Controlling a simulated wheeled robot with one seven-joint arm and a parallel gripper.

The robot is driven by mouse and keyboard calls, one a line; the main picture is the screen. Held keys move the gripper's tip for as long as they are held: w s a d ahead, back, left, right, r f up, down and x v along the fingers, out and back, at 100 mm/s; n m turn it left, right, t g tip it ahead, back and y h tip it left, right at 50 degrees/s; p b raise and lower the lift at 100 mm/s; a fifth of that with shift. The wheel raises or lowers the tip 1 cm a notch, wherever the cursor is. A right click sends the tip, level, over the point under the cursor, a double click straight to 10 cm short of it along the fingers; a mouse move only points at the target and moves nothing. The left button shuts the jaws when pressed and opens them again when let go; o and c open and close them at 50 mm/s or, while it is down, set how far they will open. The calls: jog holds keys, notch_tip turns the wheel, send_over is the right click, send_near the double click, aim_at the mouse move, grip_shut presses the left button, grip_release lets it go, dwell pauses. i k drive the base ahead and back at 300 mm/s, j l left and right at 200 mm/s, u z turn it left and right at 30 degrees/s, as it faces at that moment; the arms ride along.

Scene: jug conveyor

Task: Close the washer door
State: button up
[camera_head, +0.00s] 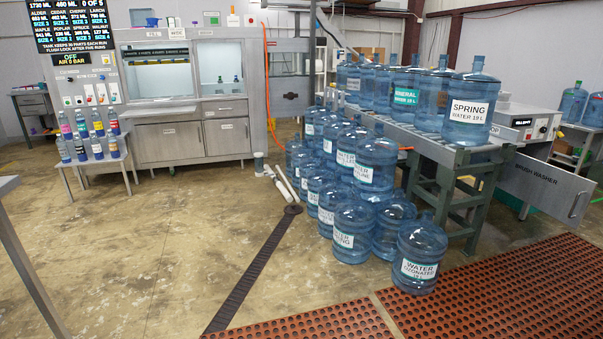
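The brush washer (513,119) stands at the right, at the near end of the roller conveyor. It is a grey metal cabinet with a small control box and a red button on its top. Its door (545,187) is a grey panel lettered "BRUSH WASHER", with a bar handle (577,205) near its right end. The door appears to stand open, angled out to the right, with a dark gap above its upper edge. The washer's inside is mostly hidden. My gripper is not in view.
Jugs stand on the conveyor (431,148), and more crowd the floor beside it; the nearest floor jug (418,260) is by the red perforated mats (500,290). Mats cover the floor before the door. The concrete floor (140,240) at left is open, crossed by a dark drain strip (250,270).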

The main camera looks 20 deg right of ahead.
aim_at(565, 196)
jog(key=i+z, duration=0.25)
jog(key=i, duration=0.7)
jog(key=i+j+z, duration=0.25)
jog(key=i, duration=0.7)
jog(key=i+z, duration=0.45)
jog(key=i+j+z, duration=0.15)
jog(key=i+z, duration=0.3)
jog(key=i+j+z, duration=0.9)
jog(key=i+z, duration=0.15)
